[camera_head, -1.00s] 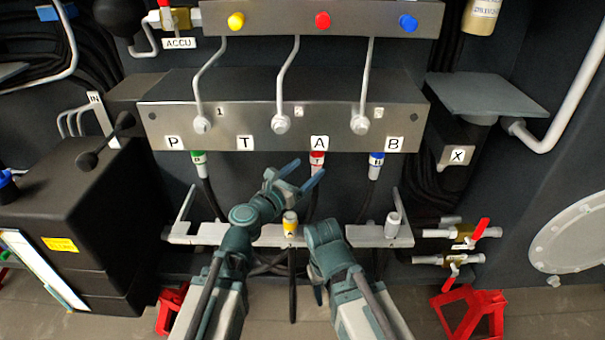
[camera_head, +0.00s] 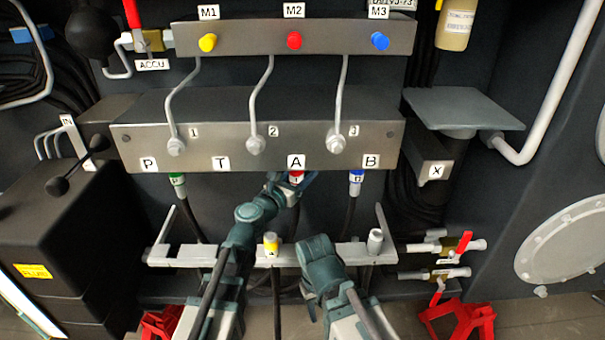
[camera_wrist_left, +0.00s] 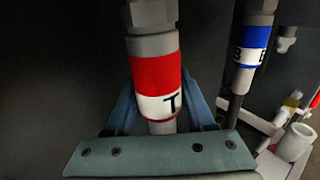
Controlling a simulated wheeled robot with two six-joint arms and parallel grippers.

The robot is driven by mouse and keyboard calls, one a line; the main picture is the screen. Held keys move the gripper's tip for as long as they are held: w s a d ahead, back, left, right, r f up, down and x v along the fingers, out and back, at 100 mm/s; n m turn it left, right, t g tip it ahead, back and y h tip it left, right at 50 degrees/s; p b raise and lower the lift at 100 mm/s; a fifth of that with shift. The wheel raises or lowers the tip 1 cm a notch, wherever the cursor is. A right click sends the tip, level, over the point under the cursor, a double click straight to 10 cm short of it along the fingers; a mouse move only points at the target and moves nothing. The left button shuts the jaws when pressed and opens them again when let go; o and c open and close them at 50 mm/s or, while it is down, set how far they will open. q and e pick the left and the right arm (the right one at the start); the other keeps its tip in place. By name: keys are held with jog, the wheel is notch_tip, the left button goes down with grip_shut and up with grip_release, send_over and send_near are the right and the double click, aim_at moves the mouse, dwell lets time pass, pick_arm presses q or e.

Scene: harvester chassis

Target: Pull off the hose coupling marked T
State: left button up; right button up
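The coupling marked T is red and white (camera_head: 296,177) and sits under the port labelled A (camera_head: 296,161), with a hose below it. In the left wrist view the coupling (camera_wrist_left: 156,85) stands upright, close up, its T facing the camera. My left gripper (camera_head: 289,187) is at the coupling, with one finger on each side. In the left wrist view its fingers (camera_wrist_left: 160,106) look spread around the coupling's lower part; firm contact cannot be made out. My right gripper (camera_head: 311,300) hangs low in front of the rail, mostly hidden behind its own wrist.
A green coupling (camera_head: 177,181) is under P and a blue coupling (camera_head: 356,180) under B. The port labelled T (camera_head: 220,163) has no coupling. Below runs a grey rail (camera_head: 190,257) with a yellow-capped piece (camera_head: 271,243). Red-handled valves (camera_head: 463,243) are at right.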

pick_arm(q)
grip_shut()
jog(key=shift+c, duration=1.2)
grip_release()
grip_shut()
jog(key=shift+f, duration=0.2)
jog(key=shift+f+b, duration=2.05)
jog(key=shift+b, duration=0.2)
